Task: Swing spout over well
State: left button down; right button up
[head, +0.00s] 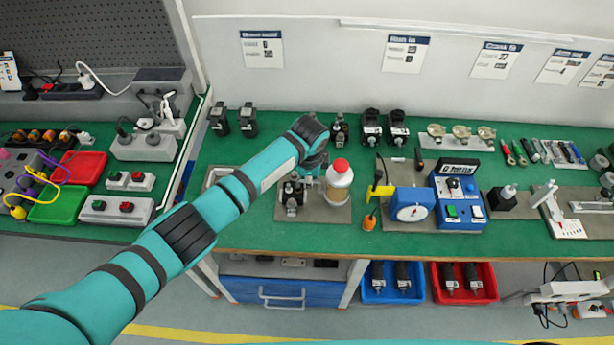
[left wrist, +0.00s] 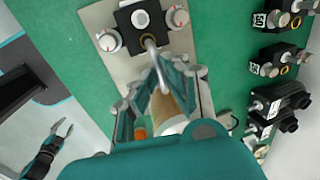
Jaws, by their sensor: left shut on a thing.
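My left gripper (head: 314,168) reaches over the mat (head: 318,212) from the left. The spout rises from a black block (left wrist: 142,27) with two white dials; this block also shows in the head view (head: 292,197). A tan, cylinder-like part lies behind the fingers; I cannot tell what it is. The well cannot be made out clearly.
A cream bottle with a red cap (head: 339,181) stands just right of the block, close to my left gripper. A blue dial scale (head: 411,207) and a blue control box (head: 458,195) stand further right. Several black devices stand behind.

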pick_arm(q)
jog(key=shift+s+f, duration=0.1)
jog(key=shift+f, duration=0.05)
jog(key=c, duration=1.5)
grip_release()
jog(key=shift+o, duration=0.5)
notch_tip(320, 180, up, 12)
jog(key=s, duration=0.2)
jog(key=shift+a, duration=0.15)
jog(key=shift+s+f, duration=0.15)
jog(key=shift+f, duration=0.05)
